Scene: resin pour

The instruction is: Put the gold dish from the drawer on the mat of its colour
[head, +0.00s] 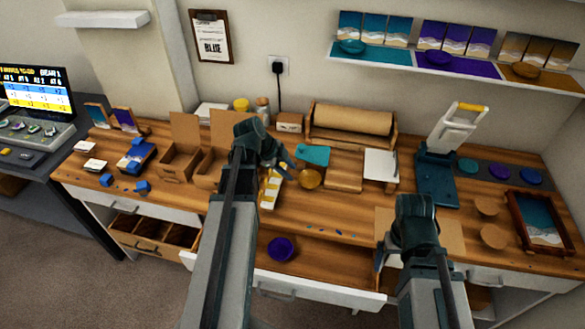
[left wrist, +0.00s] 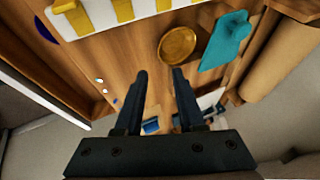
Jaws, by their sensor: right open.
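My right gripper (head: 384,257) is open above the front edge, at the drawer's right end.
A purple dish (head: 281,249) sits in the open front drawer (head: 325,283). Teal (head: 385,56) and purple (head: 468,67) mats on the shelf each bear a dish. A blue press (head: 437,180) and a wooden roll holder (head: 350,124) stand on the crowded worktop.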

